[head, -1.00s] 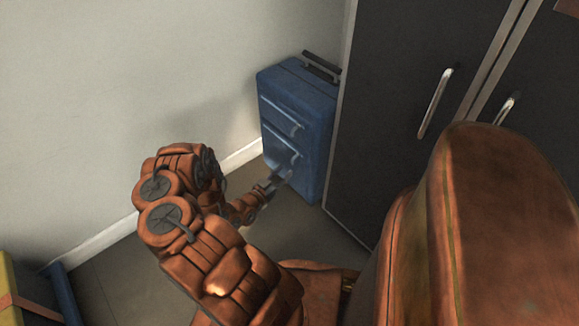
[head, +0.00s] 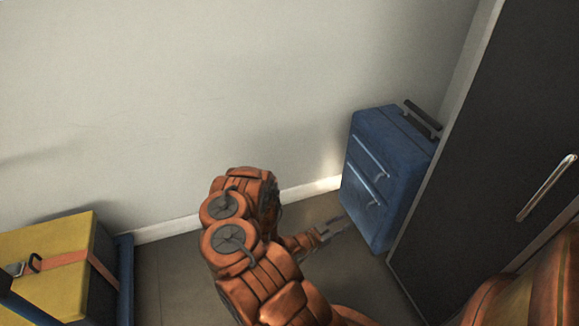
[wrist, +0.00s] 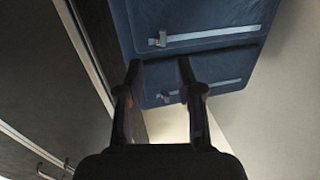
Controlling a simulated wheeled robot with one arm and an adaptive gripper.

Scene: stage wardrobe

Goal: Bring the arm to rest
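My gripper (head: 332,232) is at the end of my orange arm, low over the floor in the head view. It points toward a blue suitcase (head: 388,165) standing upright against the wall. In the wrist view my gripper (wrist: 160,75) shows two dark fingers set apart with nothing between them. The suitcase front (wrist: 200,20), with its two zipped pockets, lies beyond the fingertips. In the head view a small gap seems to part the fingertips from the suitcase.
A dark wardrobe (head: 490,130) with a metal handle stands right of the suitcase. A yellow case (head: 60,265) with a pink strap stands at the lower left, beside a blue upright thing (head: 124,280). Grey floor (head: 175,280) between the case and my arm is clear.

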